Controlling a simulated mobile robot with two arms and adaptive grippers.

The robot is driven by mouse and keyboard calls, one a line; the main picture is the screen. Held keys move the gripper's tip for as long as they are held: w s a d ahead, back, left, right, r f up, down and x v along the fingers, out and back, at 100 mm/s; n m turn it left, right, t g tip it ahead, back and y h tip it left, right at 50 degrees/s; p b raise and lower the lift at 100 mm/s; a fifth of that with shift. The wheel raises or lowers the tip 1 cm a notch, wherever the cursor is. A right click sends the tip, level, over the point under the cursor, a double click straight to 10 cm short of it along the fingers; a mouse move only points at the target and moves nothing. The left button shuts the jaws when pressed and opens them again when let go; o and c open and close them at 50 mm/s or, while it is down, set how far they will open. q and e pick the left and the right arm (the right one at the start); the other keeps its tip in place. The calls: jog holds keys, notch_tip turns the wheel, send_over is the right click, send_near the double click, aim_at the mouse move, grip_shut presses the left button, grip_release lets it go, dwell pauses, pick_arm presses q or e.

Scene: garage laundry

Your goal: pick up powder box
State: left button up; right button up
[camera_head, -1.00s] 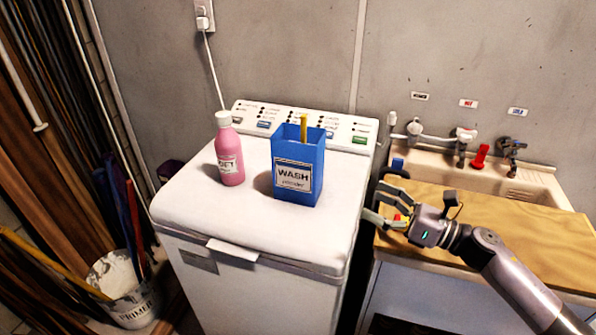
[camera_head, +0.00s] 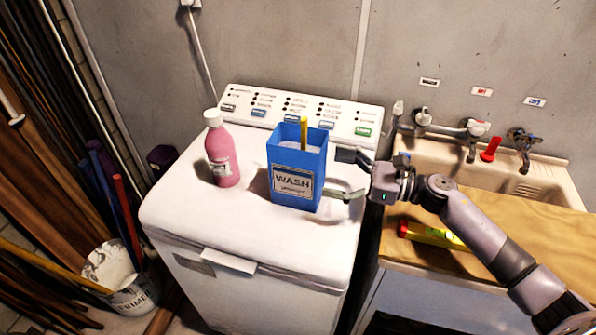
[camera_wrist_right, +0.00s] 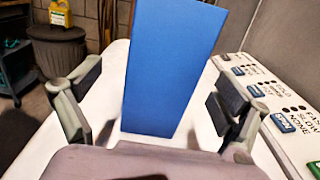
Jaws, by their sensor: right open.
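The powder box (camera_head: 297,178) is a blue open-topped box with a "WASH" label and a yellow stick standing in it. It stands upright on the white washing machine (camera_head: 180,205). My right gripper (camera_head: 340,174) is open at the box's right side, its two fingers pointing at the box. In the right wrist view, the plain blue side of the box (camera_wrist_right: 172,70) stands ahead between the two spread fingers (camera_wrist_right: 158,100), with gaps on both sides. My left gripper is in neither view.
A pink bottle (camera_head: 222,155) stands left of the box. The control panel (camera_head: 300,107) rises behind it. To the right are a wooden counter (camera_head: 520,235) with a red and yellow level (camera_head: 435,236) and a sink (camera_head: 540,178). A paint bucket (camera_head: 130,285) stands on the floor at left.

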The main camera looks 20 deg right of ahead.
aim_at(322, 168)
jog(key=p+x, duration=0.1)
jog(key=x, duration=0.2)
jog(key=shift+w+a+r, duration=0.1)
jog(key=shift+w+a, duration=0.15)
jog(key=shift+a, duration=0.05)
jog(key=p+x, duration=0.1)
jog(key=x, duration=0.1)
jog(key=p+x, duration=0.2)
jog(key=shift+w, duration=0.35)
jog(key=shift+w+a+f, duration=0.15)
jog(key=shift+a+f, duration=0.1)
jog(key=shift+a, duration=0.05)
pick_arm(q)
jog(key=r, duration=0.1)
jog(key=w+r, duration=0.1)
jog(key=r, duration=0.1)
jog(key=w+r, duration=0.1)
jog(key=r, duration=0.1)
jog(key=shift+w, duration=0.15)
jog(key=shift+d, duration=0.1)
pick_arm(e)
jog(key=shift+d, duration=0.1)
jog(key=shift+c, duration=0.7)
jog(key=c, duration=1.7)
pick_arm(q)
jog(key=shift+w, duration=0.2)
pick_arm(e)
jog(key=shift+r, duration=0.1)
jog(key=shift+c, duration=0.2)
